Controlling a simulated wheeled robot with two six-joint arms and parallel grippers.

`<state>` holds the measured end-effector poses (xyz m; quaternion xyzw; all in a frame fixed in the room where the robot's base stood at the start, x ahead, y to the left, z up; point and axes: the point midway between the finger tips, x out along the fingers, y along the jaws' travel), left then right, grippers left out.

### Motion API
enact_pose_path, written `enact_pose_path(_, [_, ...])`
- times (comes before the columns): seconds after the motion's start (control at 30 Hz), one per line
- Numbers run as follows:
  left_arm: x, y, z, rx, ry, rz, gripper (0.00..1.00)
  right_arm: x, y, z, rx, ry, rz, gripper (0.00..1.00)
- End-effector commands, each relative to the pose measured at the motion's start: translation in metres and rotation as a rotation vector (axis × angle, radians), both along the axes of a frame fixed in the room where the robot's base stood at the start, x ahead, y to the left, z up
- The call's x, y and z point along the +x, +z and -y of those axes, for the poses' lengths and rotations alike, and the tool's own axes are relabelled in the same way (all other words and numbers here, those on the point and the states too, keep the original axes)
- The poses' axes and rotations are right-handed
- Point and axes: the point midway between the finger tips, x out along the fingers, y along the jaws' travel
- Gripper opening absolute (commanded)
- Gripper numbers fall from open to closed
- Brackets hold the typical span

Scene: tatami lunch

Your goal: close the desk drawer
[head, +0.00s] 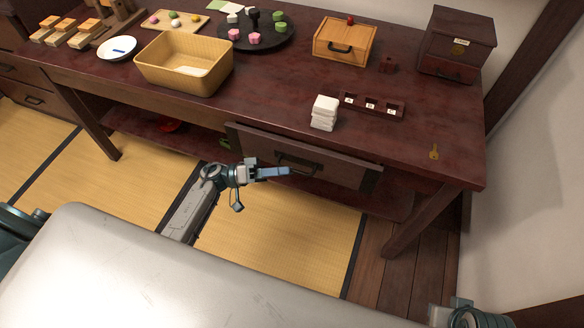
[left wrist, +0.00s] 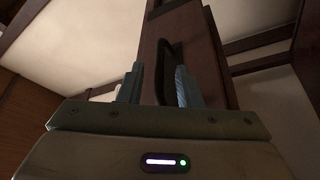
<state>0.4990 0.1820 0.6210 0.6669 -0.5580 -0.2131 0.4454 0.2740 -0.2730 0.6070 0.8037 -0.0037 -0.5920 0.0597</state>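The desk drawer (head: 335,164) is under the front edge of the dark red desk (head: 275,98). Its dark front stands forward of the desk edge and looks partly pulled out, but how far is hard to tell. A dark handle (head: 297,163) is on its front; it also shows in the left wrist view (left wrist: 164,68). My left gripper (head: 275,172) is in front of the drawer close to the handle. In the left wrist view its two fingers (left wrist: 158,88) are apart, with the handle appearing between them; contact cannot be told. My right gripper is out of view.
Tatami floor (head: 290,220) lies in front of the desk.

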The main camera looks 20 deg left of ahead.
Motion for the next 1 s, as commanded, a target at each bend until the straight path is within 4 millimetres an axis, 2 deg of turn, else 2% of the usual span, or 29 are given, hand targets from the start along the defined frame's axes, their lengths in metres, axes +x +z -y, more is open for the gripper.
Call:
enact_pose_path(0.1, [0.005, 0.004, 0.017, -0.002, -0.001, 0.001, 0.32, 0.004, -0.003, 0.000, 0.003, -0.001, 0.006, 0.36])
enact_pose_path(0.2, [0.007, 0.006, 0.024, -0.001, 0.000, 0.000, 0.32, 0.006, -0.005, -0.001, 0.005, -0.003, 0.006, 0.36])
enact_pose_path(0.57, [0.009, 0.006, 0.028, 0.001, 0.001, 0.001, 0.32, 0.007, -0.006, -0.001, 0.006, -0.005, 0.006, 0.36])
enact_pose_path(0.7, [0.009, 0.006, 0.028, 0.000, 0.000, 0.001, 0.04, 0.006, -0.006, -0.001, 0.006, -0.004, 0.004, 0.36])
enact_pose_path(0.73, [0.009, 0.006, 0.028, 0.000, 0.000, 0.001, 0.00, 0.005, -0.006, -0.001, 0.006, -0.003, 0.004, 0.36])
enact_pose_path(1.0, [0.014, 0.007, 0.028, 0.001, 0.000, 0.002, 0.00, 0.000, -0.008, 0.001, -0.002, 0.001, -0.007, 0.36])
